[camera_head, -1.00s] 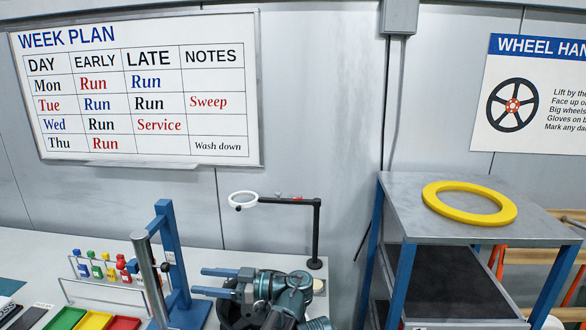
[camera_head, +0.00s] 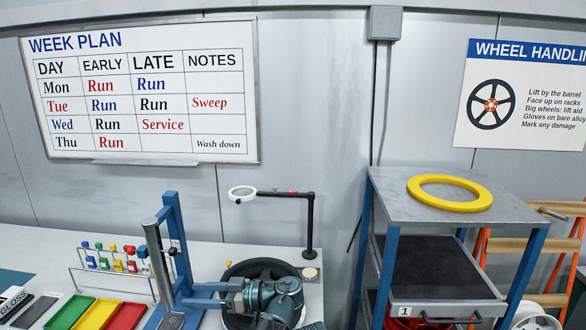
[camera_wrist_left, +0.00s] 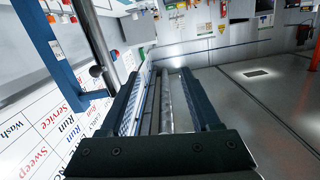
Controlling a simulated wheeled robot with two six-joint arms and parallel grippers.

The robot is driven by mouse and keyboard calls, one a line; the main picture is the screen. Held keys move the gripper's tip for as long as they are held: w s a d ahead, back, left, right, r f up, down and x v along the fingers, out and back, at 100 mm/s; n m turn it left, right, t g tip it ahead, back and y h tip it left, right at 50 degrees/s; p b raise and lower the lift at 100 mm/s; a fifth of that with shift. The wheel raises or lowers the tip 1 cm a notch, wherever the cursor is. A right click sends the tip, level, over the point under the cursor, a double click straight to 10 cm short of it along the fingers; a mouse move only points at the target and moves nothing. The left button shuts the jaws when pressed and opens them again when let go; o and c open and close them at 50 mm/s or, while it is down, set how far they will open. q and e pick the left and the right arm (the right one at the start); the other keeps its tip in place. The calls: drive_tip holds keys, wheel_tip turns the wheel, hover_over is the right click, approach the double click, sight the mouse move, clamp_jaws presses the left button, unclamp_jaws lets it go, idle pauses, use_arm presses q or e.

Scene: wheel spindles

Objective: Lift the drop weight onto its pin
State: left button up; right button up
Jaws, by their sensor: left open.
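A blue stand (camera_head: 176,235) stands on the bench in the head view, with a tilted grey metal cylinder (camera_head: 157,262) at its front left. This cylinder looks like the drop weight; its pin I cannot make out for sure. My left gripper (camera_head: 188,294) is open, its blue fingers pointing left and overlapping the stand's lower part. I cannot tell if they touch it. In the left wrist view, the open dark fingers (camera_wrist_left: 165,85) point away from the camera, and the grey cylinder (camera_wrist_left: 92,42) and blue frame (camera_wrist_left: 48,45) are left of them. My right gripper is out of view.
A black wheel (camera_head: 235,271) lies behind my left wrist. A ring lamp on a black post (camera_head: 310,225) stands behind it. Coloured trays (camera_head: 95,313) and small bottles (camera_head: 115,264) are at the left. A shelf cart (camera_head: 395,209) with a yellow ring (camera_head: 420,188) is at the right.

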use_arm(q)
drive_tip(key=s+a+f+m+g+h, duration=0.1)
drive_tip(key=s+f+m+h, duration=0.2)
drive_tip(key=f+m+h, duration=0.35)
drive_tip(key=s+f+m+h, duration=0.4)
drive_tip(key=f, duration=0.6)
drive_tip(key=s+d+f+m+h, duration=0.2)
drive_tip(key=s+d+m, duration=0.2)
drive_tip(key=d, duration=0.4)
drive_tip(key=s+d+f+m+h+b, duration=0.1)
drive_tip(key=s+d+f+m+h, duration=0.1)
drive_tip(key=d+m, duration=0.3)
drive_tip(key=s+d+h, duration=0.1)
drive_tip(key=d, duration=0.3)
drive_tip(key=shift+s+d+f+b, duration=0.3)
drive_tip(key=shift+s+f, duration=0.1)
